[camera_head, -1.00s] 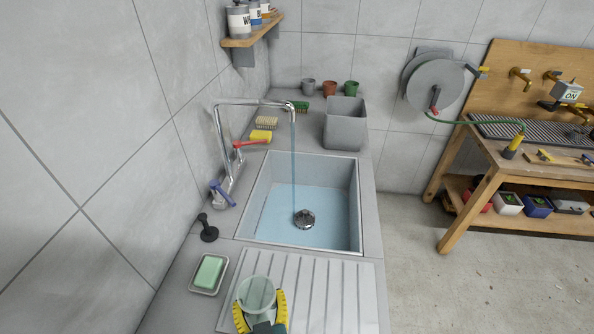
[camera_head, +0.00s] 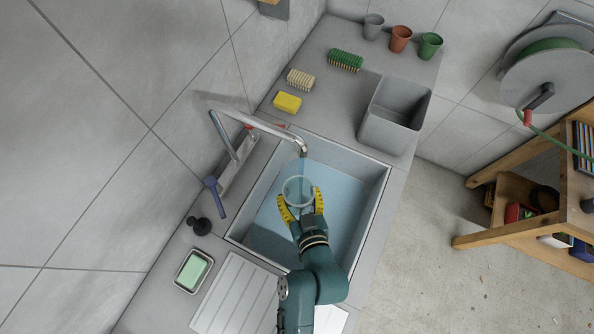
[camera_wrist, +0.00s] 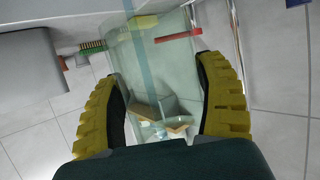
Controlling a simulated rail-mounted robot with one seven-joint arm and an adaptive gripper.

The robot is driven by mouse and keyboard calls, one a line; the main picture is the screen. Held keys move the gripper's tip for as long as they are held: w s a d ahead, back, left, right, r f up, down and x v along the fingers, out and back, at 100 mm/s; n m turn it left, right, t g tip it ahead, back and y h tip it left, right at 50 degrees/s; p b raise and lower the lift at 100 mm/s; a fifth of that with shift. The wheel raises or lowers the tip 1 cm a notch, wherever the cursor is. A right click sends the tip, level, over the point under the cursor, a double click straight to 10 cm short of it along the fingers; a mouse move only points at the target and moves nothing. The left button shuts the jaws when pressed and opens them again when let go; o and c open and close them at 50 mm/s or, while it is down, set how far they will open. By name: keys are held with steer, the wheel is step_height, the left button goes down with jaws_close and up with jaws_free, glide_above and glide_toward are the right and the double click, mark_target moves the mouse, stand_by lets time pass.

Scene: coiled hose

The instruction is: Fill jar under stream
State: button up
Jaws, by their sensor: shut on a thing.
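The clear jar (camera_head: 298,189) is held over the sink (camera_head: 372,215). My gripper (camera_head: 301,207) is shut on it, with yellow fingers on both sides. The chrome tap spout (camera_head: 302,146) is just beyond the jar, and a blue water stream (camera_head: 303,166) drops from it to the jar's far rim in the head view. In the wrist view the jar (camera_wrist: 170,80) is between the fingers, and the stream (camera_wrist: 137,45) crosses its left part. I cannot tell whether the water falls inside the jar, or its level. The drain is hidden.
A soap dish (camera_head: 193,271) sits at lower left. A yellow sponge (camera_head: 287,102), brushes and a grey bin (camera_head: 396,112) stand behind. A workbench is at right.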

mark_target(295, 208)
steer(key=s+r+p, duration=0.1)
steer(key=s+a+r+p, duration=0.1)
steer(key=r, duration=0.1)
steer(key=shift+r+n+y, duration=0.15)
steer(key=shift+n+y, duration=0.25)
steer(key=shift+s+a, duration=0.1)
steer(key=w+b, duration=0.1)
steer(key=w, duration=0.2)
steer(key=w+d+b, duration=0.1)
steer(key=w, duration=0.2)
steer(key=shift+w+d+f+b, duration=0.2)
steer(key=shift+w+b, duration=0.1)
steer(key=shift+w, duration=0.1)
steer(key=shift+w+d+r, duration=0.1)
steer(key=shift+w, duration=0.7)
stand_by(0.6)
steer(key=shift+s+r, duration=0.15)
steer(key=shift+s, duration=0.3)
steer(key=s, duration=0.2)
steer(key=s+a+p, duration=0.1)
steer(key=s, duration=0.1)
steer(key=s+p, duration=0.1)
steer(key=s, duration=0.2)
steer(key=shift+s+a, duration=0.1)
steer(key=shift+a, duration=0.15)
steer(key=shift+s, duration=0.2)
steer(key=shift+w, duration=0.1)
